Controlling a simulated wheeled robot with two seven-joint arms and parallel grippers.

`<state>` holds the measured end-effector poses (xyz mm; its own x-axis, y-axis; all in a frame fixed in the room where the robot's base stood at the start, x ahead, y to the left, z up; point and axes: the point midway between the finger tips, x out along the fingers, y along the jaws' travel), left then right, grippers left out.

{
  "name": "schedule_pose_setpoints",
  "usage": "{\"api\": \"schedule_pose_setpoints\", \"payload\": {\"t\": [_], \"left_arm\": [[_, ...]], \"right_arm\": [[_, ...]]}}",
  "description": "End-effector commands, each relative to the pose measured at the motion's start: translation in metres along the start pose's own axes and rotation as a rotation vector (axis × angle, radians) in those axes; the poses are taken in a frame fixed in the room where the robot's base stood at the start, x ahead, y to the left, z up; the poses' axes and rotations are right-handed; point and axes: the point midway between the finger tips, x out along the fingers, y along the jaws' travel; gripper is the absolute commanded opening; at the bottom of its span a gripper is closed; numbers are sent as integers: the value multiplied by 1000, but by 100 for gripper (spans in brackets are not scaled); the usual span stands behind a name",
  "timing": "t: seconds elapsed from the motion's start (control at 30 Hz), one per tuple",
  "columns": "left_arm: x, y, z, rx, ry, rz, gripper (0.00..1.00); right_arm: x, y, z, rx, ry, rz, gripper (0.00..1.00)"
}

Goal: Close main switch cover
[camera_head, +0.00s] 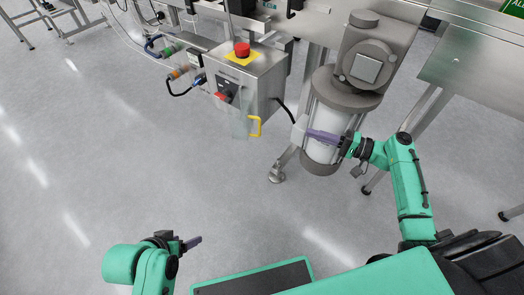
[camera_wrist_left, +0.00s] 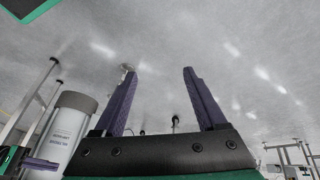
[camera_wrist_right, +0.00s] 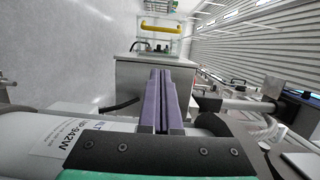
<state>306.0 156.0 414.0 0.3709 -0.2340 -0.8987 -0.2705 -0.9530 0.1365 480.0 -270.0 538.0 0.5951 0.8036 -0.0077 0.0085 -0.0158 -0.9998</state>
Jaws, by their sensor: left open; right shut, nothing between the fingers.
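The main switch cover (camera_head: 241,124) is a clear panel with a yellow handle (camera_head: 255,126). It stands swung out from the front of the steel control box (camera_head: 262,85), so the red main switch (camera_head: 222,97) is uncovered. In the right wrist view the yellow handle (camera_wrist_right: 161,28) shows beyond the fingertips. My right gripper (camera_head: 309,133) is shut and empty, to the right of the handle and apart from it, in front of the white cylinder. Its fingers lie together in the right wrist view (camera_wrist_right: 160,72). My left gripper (camera_head: 197,242) is open and empty, low over the floor; its fingers are spread in the left wrist view (camera_wrist_left: 159,74).
A red emergency button (camera_head: 241,49) on a yellow plate tops the box. Cables and connectors (camera_head: 178,72) stick out at its left. The white cylinder (camera_head: 322,150) with a grey motor housing (camera_head: 368,65) stands close to my right gripper. Open floor (camera_head: 110,150) lies to the left.

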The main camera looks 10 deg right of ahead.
Motion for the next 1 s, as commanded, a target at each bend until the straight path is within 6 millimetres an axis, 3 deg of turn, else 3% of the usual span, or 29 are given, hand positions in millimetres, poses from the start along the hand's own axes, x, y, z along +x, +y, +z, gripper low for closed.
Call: {"api": "schedule_pose_setpoints", "payload": {"t": [0.17, 0.53, 0.73, 1.0], "left_arm": [[2, 3, -3, 2, 21, 9, 74], [21, 16, -10, 8, 120, 47, 74], [11, 10, -9, 6, 77, 28, 74], [10, 9, -7, 5, 68, 25, 74]], "right_arm": [[23, -4, 1, 0, -3, -5, 0], [104, -2, 2, 3, -2, -3, 0], [123, -2, 25, 5, 0, 0, 0], [127, -2, 29, 4, 1, 1, 0]]}}
